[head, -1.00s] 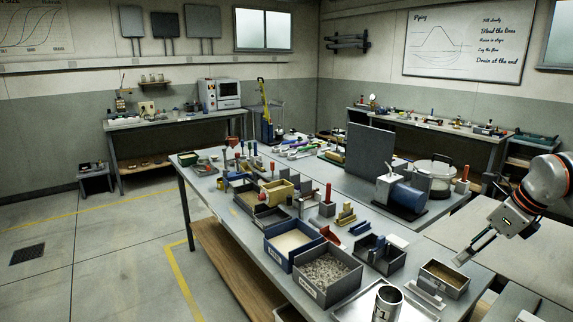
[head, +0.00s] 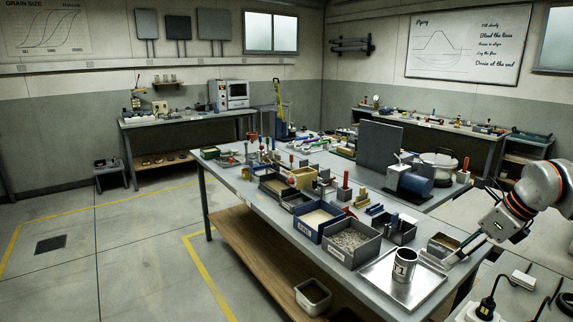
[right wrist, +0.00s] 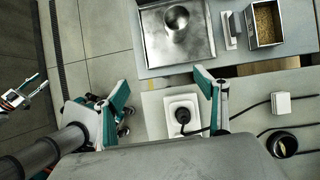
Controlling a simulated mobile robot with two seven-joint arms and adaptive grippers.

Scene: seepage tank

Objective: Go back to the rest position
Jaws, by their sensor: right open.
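My right gripper (head: 452,262) comes in from the right in the head view, low beside the front right corner of the long workbench (head: 262,214). In the right wrist view its two teal-edged fingers (right wrist: 163,88) stand wide apart with nothing between them. Beyond and below them are a grey bench surface and a white socket plate with a black plug (right wrist: 182,116). Part of my left gripper (right wrist: 22,93) shows at the left edge of the right wrist view, over the floor; its jaw opening is too small to judge. It is not in the head view.
A steel tray (head: 432,284) holding a metal can (head: 404,266) sits at the workbench's near end, close to my right gripper. A small sand box (head: 440,246) is beside it. A cable and plug (head: 487,308) lie at lower right. Floor (head: 110,250) is open at left.

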